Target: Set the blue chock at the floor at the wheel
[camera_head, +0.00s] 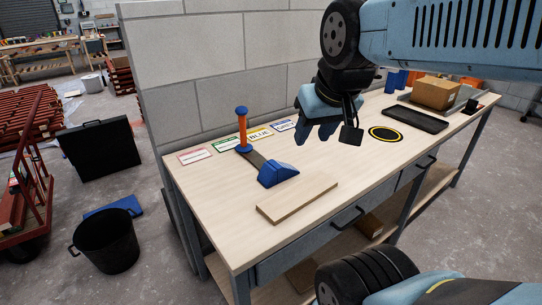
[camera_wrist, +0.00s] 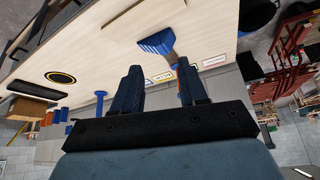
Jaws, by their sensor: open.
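The blue chock (camera_head: 279,173) is a ribbed wedge lying on the workbench top. A dark flat bar runs from it to an upright orange handle (camera_head: 242,133) with blue ends. The chock also shows in the wrist view (camera_wrist: 156,43), beyond the fingertips. My gripper (camera_head: 318,130) is open and empty, above the bench and apart from the chock, up and to its right in the head view. Its two fingers (camera_wrist: 158,76) stand apart in the wrist view. A dark wheel (camera_head: 22,248) shows under the red cart at the left edge, partly cut off.
A wooden board (camera_head: 297,199) lies in front of the chock. Coloured label cards (camera_head: 227,144) lie along the back by the block wall (camera_head: 220,80). A black bucket (camera_head: 106,241), a blue flat piece (camera_head: 114,207) and a black case (camera_head: 100,148) stand or lie on the floor between bench and cart.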

